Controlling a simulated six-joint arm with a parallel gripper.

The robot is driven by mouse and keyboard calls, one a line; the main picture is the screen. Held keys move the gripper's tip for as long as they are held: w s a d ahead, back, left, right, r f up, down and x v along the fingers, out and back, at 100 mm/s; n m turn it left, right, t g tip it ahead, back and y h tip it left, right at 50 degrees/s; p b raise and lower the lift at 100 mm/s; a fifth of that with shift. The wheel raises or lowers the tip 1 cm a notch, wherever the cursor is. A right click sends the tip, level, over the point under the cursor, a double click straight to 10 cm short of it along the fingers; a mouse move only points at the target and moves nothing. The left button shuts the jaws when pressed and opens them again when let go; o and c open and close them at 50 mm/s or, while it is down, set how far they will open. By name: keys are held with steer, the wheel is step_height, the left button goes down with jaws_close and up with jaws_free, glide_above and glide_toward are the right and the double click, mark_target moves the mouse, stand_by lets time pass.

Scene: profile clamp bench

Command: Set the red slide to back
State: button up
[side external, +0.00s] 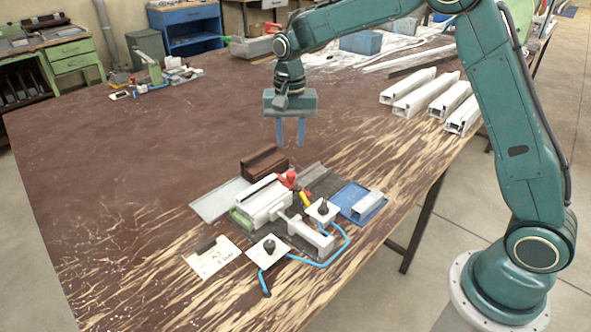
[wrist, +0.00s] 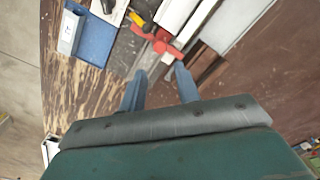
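The red slide (side external: 289,179) is a small red part at the back end of the white profile clamp (side external: 262,200), on the bench. In the wrist view the red slide (wrist: 160,42) shows just beyond my fingertips, beside a dark plate. My gripper (side external: 291,144) hangs above the bench, fingers pointing down, over the area behind the clamp. Its two blue fingers are apart with nothing between them. In the wrist view my gripper (wrist: 161,70) has a clear gap between its fingertips and is apart from the slide.
A brown block (side external: 264,163) stands just behind the clamp. A blue tray (side external: 357,202) with a short white profile lies to the right. Blue hose (side external: 340,250) and two black knobs are in front. Long white profiles (side external: 420,95) lie at the back right. The left bench area is clear.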

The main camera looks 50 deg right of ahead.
mark_target(291, 173)
step_height(291, 173, down, 10)
steer(key=shift+r, duration=0.15)
stand_by(0.3)
jaws_close()
